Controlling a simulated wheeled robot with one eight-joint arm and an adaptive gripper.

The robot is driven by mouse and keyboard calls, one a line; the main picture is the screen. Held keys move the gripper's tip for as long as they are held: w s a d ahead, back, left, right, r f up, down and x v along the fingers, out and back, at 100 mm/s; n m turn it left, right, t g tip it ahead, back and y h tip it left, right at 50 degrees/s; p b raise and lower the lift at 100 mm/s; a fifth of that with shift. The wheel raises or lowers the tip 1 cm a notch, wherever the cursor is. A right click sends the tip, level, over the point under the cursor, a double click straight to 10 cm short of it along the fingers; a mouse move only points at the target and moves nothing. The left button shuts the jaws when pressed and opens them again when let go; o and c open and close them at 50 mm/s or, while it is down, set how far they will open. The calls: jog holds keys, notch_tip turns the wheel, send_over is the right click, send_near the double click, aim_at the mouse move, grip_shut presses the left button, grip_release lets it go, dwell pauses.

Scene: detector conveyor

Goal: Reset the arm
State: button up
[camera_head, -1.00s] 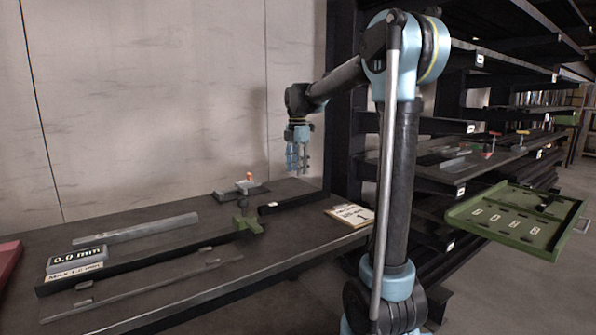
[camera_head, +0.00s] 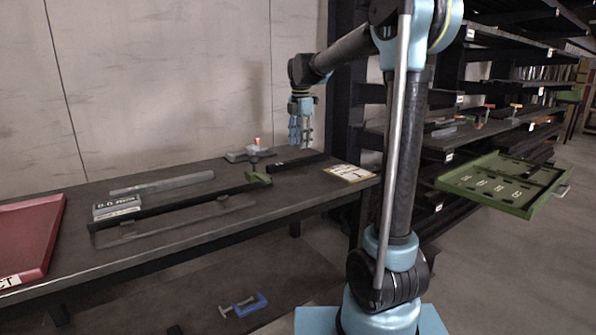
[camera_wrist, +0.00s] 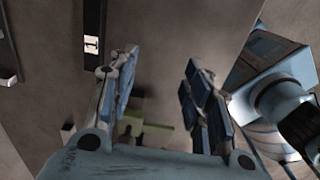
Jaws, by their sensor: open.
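My gripper (camera_head: 301,136) hangs at the end of my bent arm in the head view, fingers pointing down, above the back right part of the dark table (camera_head: 230,217). It is apart from the table and holds nothing. In the wrist view my gripper (camera_wrist: 160,95) shows two blue-grey fingers spread apart, with an empty gap between them. Part of a green thing (camera_wrist: 143,130) shows behind the fingers there. I cannot tell what it is.
A red tray (camera_head: 30,235) lies at the table's left, near a grey 0.0 mm block (camera_head: 118,206). A long grey bar (camera_head: 162,185) and a small orange-topped fixture (camera_head: 250,153) are on the table. A green tray (camera_head: 500,185) stands right. A blue clamp (camera_head: 247,306) lies on the floor.

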jog(key=s+d+f+m+t, duration=0.1)
jog(key=s+d+f+m, duration=0.2)
jog(key=s+d+m, duration=0.45)
jog(key=s+d+f+m, duration=0.2)
jog(key=s+d+m, duration=0.2)
jog(key=s, duration=0.7)
jog(key=s+d+f+m, duration=0.3)
jog(key=s+f+m, duration=0.3)
jog(key=s+f, duration=0.2)
jog(key=s+d+f+m+t, duration=0.1)
jog(key=s+d+f+m, duration=0.2)
jog(key=s+f+m, duration=0.4)
jog(key=shift+s+f, duration=0.8)
jog(key=shift+s, duration=0.1)
jog(key=shift+d, duration=0.1)
jog(key=shift+c, duration=0.6)
